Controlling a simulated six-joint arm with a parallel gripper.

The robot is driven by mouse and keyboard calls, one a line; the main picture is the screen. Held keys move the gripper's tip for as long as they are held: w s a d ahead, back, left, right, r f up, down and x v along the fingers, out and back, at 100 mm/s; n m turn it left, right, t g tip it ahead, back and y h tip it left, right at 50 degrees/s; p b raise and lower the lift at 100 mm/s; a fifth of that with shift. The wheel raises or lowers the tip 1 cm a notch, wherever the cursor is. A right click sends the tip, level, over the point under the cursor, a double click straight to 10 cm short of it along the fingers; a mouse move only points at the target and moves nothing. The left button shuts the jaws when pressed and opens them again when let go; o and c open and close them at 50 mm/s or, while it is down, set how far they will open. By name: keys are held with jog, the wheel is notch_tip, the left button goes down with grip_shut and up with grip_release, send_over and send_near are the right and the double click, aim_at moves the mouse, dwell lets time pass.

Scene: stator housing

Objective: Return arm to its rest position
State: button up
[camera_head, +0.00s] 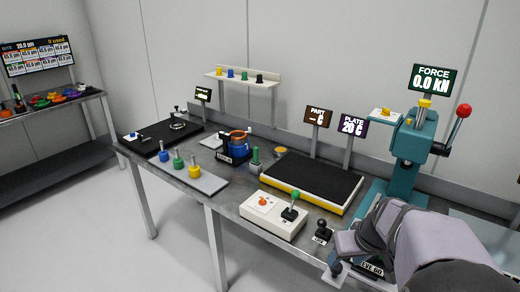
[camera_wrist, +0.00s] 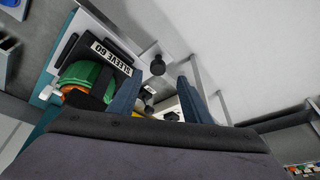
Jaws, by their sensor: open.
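My arm (camera_head: 430,235) reaches in from the lower right in the head view, in front of the teal press. My gripper (camera_head: 337,270) is over the front edge of the bench, beside a partly hidden label plate (camera_head: 372,268). In the wrist view the two blue fingers of my gripper (camera_wrist: 158,98) stand apart. I see nothing held between them. A black knob (camera_wrist: 157,65) shows beyond the fingertips. Left of the fingers, a green part with an orange ring (camera_wrist: 85,75) sits by a plate reading SLEEVE 60 (camera_wrist: 111,57).
The teal press (camera_head: 405,165) with a red-ball lever (camera_head: 463,111) stands close behind my arm. A white control box (camera_head: 270,212) with a green-knobbed lever and a black hot plate (camera_head: 312,180) are to the left. Floor in front of the bench (camera_head: 180,265) is clear.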

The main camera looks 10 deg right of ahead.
jog(key=s+a+f+m+g, duration=0.3)
jog(key=s+f+m, duration=0.25)
jog(key=s, duration=0.45)
jog(key=s+a+n+p, duration=0.1)
jog(key=s+a+n, duration=0.1)
jog(key=a, duration=0.3)
jog(key=s+a+n+g+p, duration=0.1)
jog(key=s+a+n, duration=0.1)
jog(key=a+n, duration=0.2)
jog(key=shift+a+f, duration=0.35)
jog(key=shift+a, duration=0.8)
